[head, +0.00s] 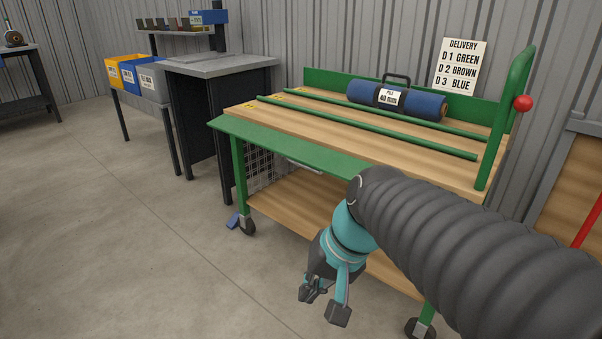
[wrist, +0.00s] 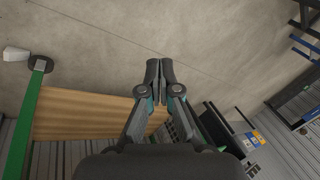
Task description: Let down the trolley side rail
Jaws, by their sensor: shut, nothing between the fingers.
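The trolley has a wooden deck (head: 420,153), a green frame and a lower wooden shelf (head: 290,205). Its green front side rail (head: 290,142) runs along the near deck edge and looks tilted outward, not upright; its right part is hidden behind my arm. A matching green rail (head: 335,90) stands upright along the back. My gripper (head: 322,300) hangs in front of the trolley, below deck height, pointing down and apart from the rail. In the wrist view my gripper (wrist: 159,70) has its fingertips together, empty, with the shelf (wrist: 90,116) and a green leg (wrist: 24,120) beyond.
A blue roll (head: 425,103) with a black handle lies on the deck behind two green bars (head: 370,128). A green end frame with a red knob (head: 523,103) rises at right. A grey cabinet (head: 215,66) stands left. The floor (head: 120,230) at front left is clear.

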